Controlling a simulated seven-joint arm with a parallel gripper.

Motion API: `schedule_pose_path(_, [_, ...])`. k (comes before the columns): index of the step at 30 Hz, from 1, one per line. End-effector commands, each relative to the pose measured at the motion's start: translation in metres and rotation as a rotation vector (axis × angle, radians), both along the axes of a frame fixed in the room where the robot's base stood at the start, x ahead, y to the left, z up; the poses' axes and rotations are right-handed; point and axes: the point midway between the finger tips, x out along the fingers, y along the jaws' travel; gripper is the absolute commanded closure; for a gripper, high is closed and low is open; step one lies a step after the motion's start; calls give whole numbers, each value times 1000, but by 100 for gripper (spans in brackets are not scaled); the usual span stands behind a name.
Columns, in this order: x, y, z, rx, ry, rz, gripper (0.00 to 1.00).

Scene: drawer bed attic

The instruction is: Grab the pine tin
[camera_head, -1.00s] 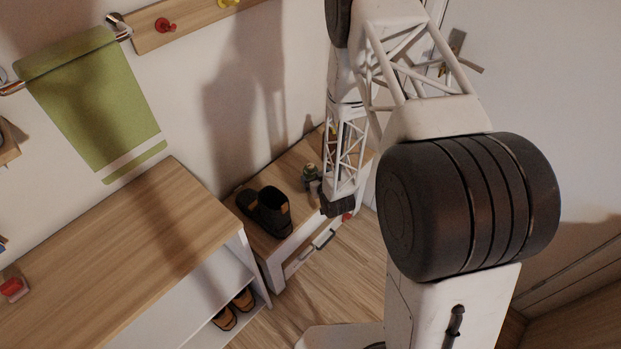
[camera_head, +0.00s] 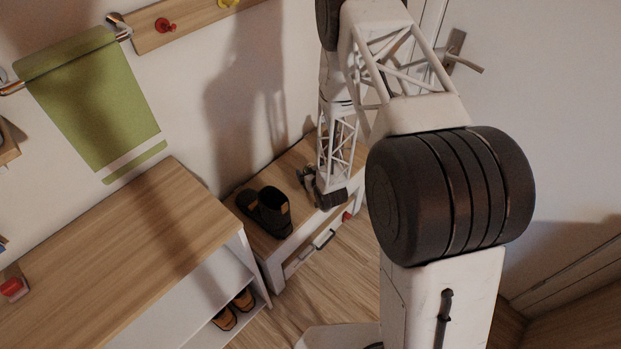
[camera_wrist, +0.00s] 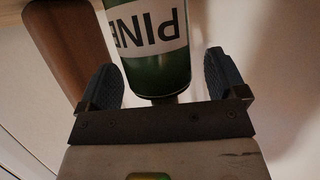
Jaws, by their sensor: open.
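The pine tin (camera_wrist: 148,62) is a green cylinder with a white label reading "PINE", upside down in the wrist view. It stands between the two dark fingers of my gripper (camera_wrist: 160,80), with a gap visible on each side, the right one wider. The fingers are open. In the head view my gripper (camera_head: 310,182) is low over the wooden top of the small drawer bench (camera_head: 277,247), right of the black boots. The tin cannot be made out clearly there, as my gripper and arm cover that spot.
A pair of black boots (camera_head: 268,209) stands on the bench, close left of my gripper. A wooden-topped shelf unit (camera_head: 130,250) is further left, with shoes (camera_head: 225,318) below. The wall is close behind.

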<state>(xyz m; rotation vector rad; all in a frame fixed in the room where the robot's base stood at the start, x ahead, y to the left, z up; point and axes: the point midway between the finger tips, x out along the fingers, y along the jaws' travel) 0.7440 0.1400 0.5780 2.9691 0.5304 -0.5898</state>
Motion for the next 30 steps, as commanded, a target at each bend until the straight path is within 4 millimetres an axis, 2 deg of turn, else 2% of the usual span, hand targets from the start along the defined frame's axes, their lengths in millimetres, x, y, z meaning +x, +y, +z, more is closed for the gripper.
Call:
schedule_pose_path(21, [5, 2, -3, 0, 1, 0, 10])
schedule_pose_path(30, [5, 2, -3, 0, 1, 0, 56])
